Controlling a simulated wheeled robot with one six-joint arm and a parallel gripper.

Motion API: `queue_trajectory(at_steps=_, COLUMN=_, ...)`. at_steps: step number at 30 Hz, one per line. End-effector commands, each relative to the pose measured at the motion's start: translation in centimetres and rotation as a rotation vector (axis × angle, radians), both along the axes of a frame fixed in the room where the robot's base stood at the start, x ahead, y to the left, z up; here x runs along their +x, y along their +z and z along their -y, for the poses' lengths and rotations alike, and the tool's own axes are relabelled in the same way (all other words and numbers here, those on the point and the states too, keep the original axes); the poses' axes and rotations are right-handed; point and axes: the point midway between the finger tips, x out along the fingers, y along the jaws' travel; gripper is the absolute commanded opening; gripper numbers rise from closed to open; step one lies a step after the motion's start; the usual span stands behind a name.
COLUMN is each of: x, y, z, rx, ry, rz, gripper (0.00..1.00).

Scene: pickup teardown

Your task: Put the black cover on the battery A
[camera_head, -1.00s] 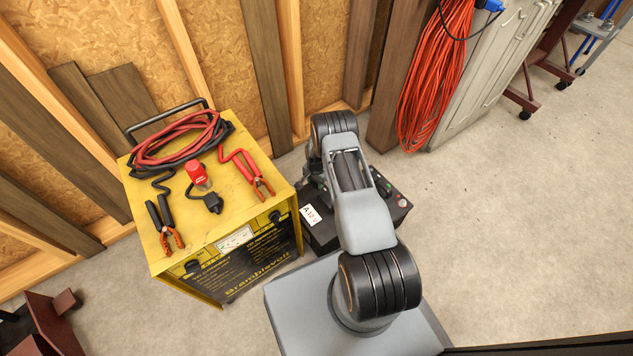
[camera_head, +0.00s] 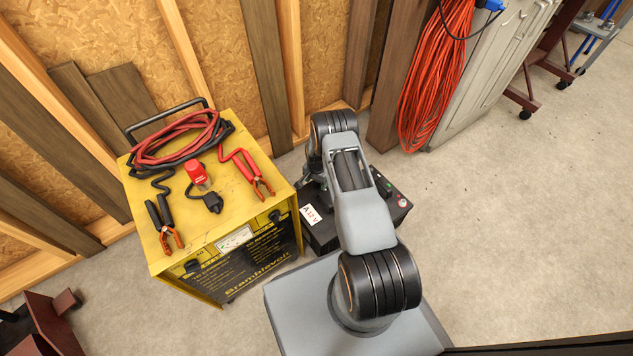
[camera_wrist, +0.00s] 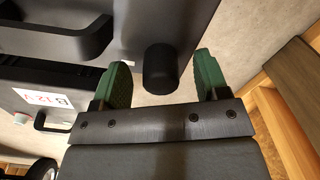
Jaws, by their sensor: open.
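Battery A (camera_head: 318,232), a dark box with a white "A 12V" label (camera_head: 310,214), stands beside the yellow charger, partly hidden by my arm. A green spot and a red spot show on its top right. In the wrist view, a short black cylinder, which looks like the black cover (camera_wrist: 161,70), stands out from a dark body (camera_wrist: 175,22). My gripper (camera_wrist: 170,85) is open, its green fingers on either side of the cover, with gaps visible. I cannot tell how the cover is seated. My arm hides the gripper in the head view.
The yellow charger (camera_head: 215,240) holds coiled cables (camera_head: 178,140), clamps and a red cap (camera_head: 197,174). A battery labelled "B 12V" (camera_wrist: 75,112) shows in the wrist view. An orange cord (camera_head: 437,80) hangs at the back.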

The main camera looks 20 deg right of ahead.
Motion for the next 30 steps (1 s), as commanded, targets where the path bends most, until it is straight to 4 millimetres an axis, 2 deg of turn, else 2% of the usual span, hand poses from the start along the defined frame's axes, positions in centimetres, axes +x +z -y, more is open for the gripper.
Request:
queue_trajectory(at_steps=12, x=0.0, y=8.4, z=0.0, rx=0.0, ry=0.0, rz=0.001, gripper=0.68)
queue_trajectory(at_steps=18, x=0.0, y=11.4, z=0.0, rx=-0.001, ry=0.0, rz=0.003, gripper=0.68)
queue_trajectory(at_steps=24, x=0.0, y=13.0, z=0.0, rx=0.0, ry=0.0, rz=0.0, gripper=0.68)
queue_trajectory(at_steps=30, x=0.0, y=13.3, z=0.0, rx=0.0, ry=0.0, rz=0.0, gripper=0.68)
